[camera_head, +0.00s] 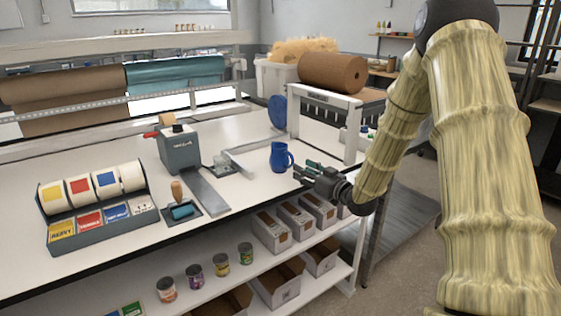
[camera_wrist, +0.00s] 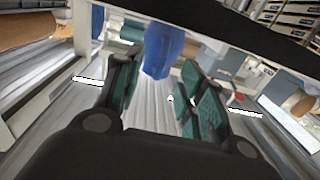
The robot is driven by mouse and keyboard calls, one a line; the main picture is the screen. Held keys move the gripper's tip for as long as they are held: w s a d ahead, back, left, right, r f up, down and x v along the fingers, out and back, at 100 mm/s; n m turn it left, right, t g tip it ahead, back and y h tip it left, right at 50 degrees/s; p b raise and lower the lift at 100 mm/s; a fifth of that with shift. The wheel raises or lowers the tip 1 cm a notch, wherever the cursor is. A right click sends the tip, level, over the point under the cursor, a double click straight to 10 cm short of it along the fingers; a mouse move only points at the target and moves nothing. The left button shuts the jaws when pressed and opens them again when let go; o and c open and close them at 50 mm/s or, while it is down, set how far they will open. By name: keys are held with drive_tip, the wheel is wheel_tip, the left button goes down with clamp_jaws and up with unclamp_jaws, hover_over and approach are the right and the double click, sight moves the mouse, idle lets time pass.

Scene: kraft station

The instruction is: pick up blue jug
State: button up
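The blue jug (camera_head: 279,158) stands upright on the white table in the head view, its handle on the right side. In the wrist view the blue jug (camera_wrist: 163,50) is ahead of the fingers, near the top middle. My gripper (camera_head: 302,170) is just right of the jug, with its fingers pointing toward it. In the wrist view my gripper (camera_wrist: 160,85) has its green-padded fingers spread apart with nothing between them. The fingers look apart from the jug, but the exact gap is hard to judge.
A blue round object (camera_head: 277,112) stands behind the jug. A brown paper roll (camera_head: 332,72) sits on a white stand (camera_head: 353,130) behind my gripper.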

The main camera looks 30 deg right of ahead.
sight(291, 165)
drive_tip(key=shift+w+a+f+p, duration=0.1)
drive_tip(key=shift+w+a+p, duration=0.1)
drive_tip(key=shift+w, duration=0.9)
drive_tip(key=shift+w+a+p, duration=0.25)
drive_tip(key=shift+w, duration=0.9)
drive_tip(key=shift+w+a+f+p, duration=0.1)
drive_tip(key=shift+w+a+p, duration=0.1)
drive_tip(key=shift+w, duration=0.9)
drive_tip(key=shift+r, duration=0.1)
clamp_jaws()
